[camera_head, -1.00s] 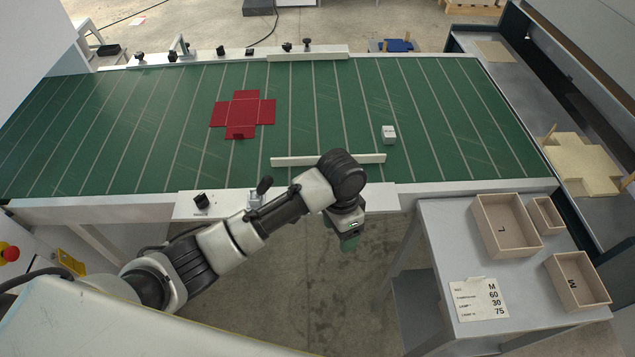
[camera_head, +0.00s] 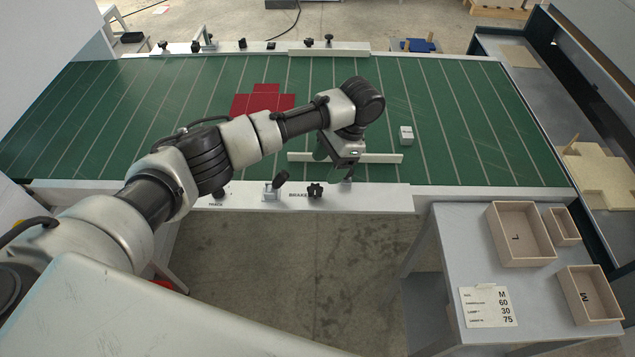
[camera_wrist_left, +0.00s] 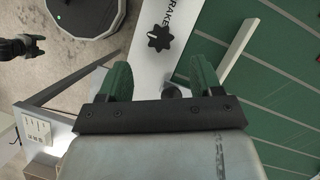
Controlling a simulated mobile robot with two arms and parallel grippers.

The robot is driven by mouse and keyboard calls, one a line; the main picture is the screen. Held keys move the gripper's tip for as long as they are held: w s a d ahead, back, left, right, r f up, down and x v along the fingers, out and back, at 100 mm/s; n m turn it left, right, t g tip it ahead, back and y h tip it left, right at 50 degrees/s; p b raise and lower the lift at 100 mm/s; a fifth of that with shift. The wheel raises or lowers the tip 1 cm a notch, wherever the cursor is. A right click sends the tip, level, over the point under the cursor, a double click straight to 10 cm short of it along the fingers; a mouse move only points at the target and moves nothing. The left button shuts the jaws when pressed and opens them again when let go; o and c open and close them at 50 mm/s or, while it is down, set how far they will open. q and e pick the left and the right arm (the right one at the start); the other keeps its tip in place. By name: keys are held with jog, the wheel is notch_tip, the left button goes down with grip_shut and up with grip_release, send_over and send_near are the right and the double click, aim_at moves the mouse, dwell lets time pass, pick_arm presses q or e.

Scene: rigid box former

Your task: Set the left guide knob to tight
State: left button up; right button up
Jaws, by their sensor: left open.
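The near rail (camera_head: 390,198) carries a black star knob (camera_head: 315,190) beside the word BRAKE, a lever clamp (camera_head: 272,190) and a dark knob at left, mostly behind my arm. The star knob also shows in the left wrist view (camera_wrist_left: 160,38), beyond the fingers. My left gripper (camera_head: 334,160) is over the near rail and the white guide bar (camera_head: 385,158), pointing down. Its green fingers are spread in the left wrist view (camera_wrist_left: 162,78). A dark round part (camera_wrist_left: 172,91) shows between them, partly hidden by the gripper body; I cannot tell whether they touch it. No knob's setting is readable.
The green belt (camera_head: 470,130) bears a red cross-shaped blank (camera_head: 262,102), partly behind my arm, and a small white box (camera_head: 406,135). More knobs stand on the far rail (camera_head: 265,53). A side table (camera_head: 450,250) at right holds trays and a card (camera_head: 488,307).

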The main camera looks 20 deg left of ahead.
aim_at(316, 189)
pick_arm(q)
jog(key=p+x, duration=0.1)
jog(key=x, duration=0.6)
jog(key=c, duration=0.9)
